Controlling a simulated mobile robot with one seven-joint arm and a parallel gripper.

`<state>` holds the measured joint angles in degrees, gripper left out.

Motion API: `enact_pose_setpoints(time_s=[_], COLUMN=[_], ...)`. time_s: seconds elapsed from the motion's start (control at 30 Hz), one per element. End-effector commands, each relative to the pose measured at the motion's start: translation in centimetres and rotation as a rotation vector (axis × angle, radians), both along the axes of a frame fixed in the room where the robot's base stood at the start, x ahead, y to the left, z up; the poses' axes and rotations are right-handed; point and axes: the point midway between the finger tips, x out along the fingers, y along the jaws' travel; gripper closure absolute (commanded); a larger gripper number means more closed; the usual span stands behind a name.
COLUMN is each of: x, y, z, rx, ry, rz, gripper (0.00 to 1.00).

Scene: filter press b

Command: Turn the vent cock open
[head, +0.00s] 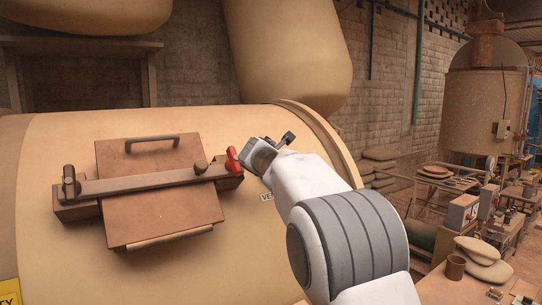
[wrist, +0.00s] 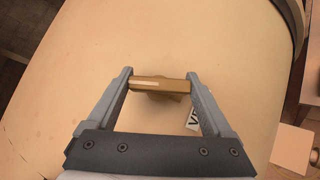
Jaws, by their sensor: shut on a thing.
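The vent cock shows in the wrist view as a short brass bar handle (wrist: 160,84) on the cream vessel wall. A wider brass part shows partly just below the bar. My gripper (wrist: 159,80) has one fingertip at each end of the bar, shut on it. The bar lies nearly level across the picture between the fingers. In the head view my gripper (head: 265,155) is at the vessel's right part, and the cock is hidden behind it. A white label (head: 267,197), partly covered, sits below the gripper; it also shows beside the right finger in the wrist view (wrist: 193,120).
Left of my gripper is a brown hatch (head: 160,215) with a clamp bar (head: 140,184) and a red knob (head: 233,160) close to my gripper. The vessel's raised rim (head: 325,135) curves behind. A bench with cups and sacks (head: 478,250) stands at right.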

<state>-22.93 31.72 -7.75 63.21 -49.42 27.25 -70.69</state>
Motion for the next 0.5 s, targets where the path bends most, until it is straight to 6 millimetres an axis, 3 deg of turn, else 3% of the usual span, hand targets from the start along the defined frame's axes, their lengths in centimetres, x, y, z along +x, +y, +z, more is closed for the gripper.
enact_pose_setpoints(time_s=[0.03, 0.5], x=[0.04, 0.01], y=[0.05, -0.01], z=[0.63, 0.14], rx=[0.018, 0.125], ry=[0.013, 0.084], rz=[-0.019, -0.127], gripper=[0.71, 0.71])
